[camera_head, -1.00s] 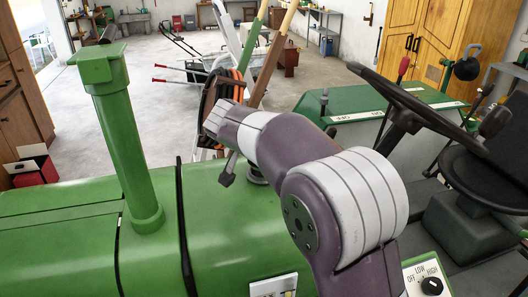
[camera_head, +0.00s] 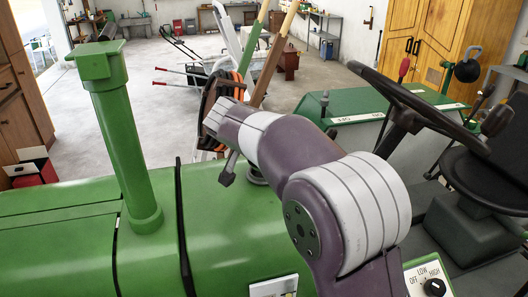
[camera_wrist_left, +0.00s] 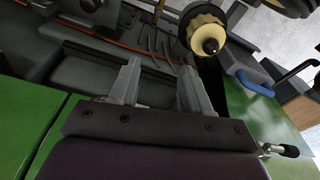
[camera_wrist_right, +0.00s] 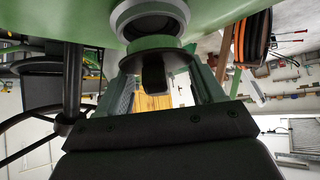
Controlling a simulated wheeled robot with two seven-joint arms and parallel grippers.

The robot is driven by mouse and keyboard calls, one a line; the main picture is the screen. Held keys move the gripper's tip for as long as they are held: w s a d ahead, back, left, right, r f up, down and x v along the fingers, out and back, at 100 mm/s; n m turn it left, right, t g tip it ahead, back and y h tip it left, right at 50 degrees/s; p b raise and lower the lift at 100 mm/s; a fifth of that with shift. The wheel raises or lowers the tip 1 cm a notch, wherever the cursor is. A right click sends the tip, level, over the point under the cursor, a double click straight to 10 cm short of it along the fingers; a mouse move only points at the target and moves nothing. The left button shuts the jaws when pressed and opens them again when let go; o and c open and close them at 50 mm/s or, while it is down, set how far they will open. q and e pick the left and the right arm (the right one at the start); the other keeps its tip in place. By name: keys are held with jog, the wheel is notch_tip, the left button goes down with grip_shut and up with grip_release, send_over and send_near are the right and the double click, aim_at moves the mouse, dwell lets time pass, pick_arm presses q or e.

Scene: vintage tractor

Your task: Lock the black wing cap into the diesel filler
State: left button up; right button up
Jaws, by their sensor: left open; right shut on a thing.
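My left gripper (camera_wrist_left: 158,88) is open and empty, seen only in the left wrist view, over the tractor's side.
A tall green exhaust stack (camera_head: 125,145) rises from the hood (camera_head: 230,235) left of the filler. The steering wheel (camera_head: 415,105) and black seat (camera_head: 490,170) are at right. Wooden handles and a cable reel (camera_head: 216,100) stand behind the filler.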

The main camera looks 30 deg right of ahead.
jog(key=shift+f, duration=0.15)
jog(key=shift+f+b, duration=0.3)
jog(key=shift+b, duration=0.2)
jog(key=shift+f+b, duration=0.65)
jog(key=shift+b, duration=0.1)
jog(key=shift+f+b, duration=0.1)
jog(key=shift+b, duration=0.3)
